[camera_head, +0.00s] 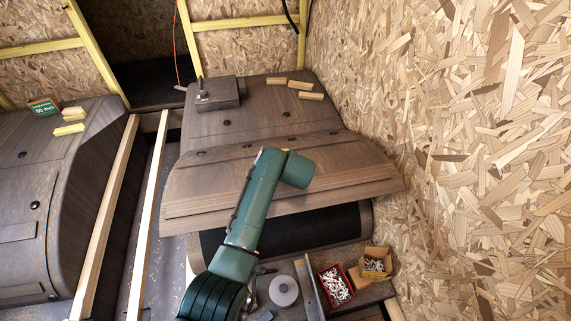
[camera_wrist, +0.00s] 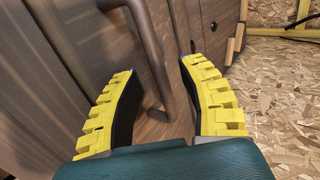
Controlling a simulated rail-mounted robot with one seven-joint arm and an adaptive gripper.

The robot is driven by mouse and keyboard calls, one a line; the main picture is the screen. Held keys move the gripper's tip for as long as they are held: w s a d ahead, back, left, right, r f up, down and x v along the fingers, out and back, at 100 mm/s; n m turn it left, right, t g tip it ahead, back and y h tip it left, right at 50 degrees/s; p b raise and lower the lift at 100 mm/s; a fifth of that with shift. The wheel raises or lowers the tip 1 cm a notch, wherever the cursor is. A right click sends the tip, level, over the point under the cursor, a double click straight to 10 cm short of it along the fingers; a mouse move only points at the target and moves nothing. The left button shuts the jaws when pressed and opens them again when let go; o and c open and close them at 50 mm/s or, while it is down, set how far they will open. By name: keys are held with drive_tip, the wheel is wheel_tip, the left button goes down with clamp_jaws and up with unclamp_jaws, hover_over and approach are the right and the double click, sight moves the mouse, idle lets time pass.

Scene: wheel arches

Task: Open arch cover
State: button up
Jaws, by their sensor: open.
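In the head view, a brown wood-grain wheel arch (camera_head: 235,124) stands against the right wall. Its front cover panel (camera_head: 345,168) juts out above a dark recess (camera_head: 300,228). My green arm crosses in front of it and hides part of the panel; my gripper's fingers cannot be made out there. In the wrist view, my gripper (camera_wrist: 158,72) is open with yellow, ribbed fingers apart.
Two long wooden rails (camera_head: 148,215) run between the arches. A red box of screws (camera_head: 335,285), a cardboard box (camera_head: 376,262) and a white roll (camera_head: 284,291) sit at the front. A chipboard wall bounds the right.

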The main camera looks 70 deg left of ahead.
drive_tip(key=v, duration=1)
drive_tip(key=shift+d+r, duration=0.2)
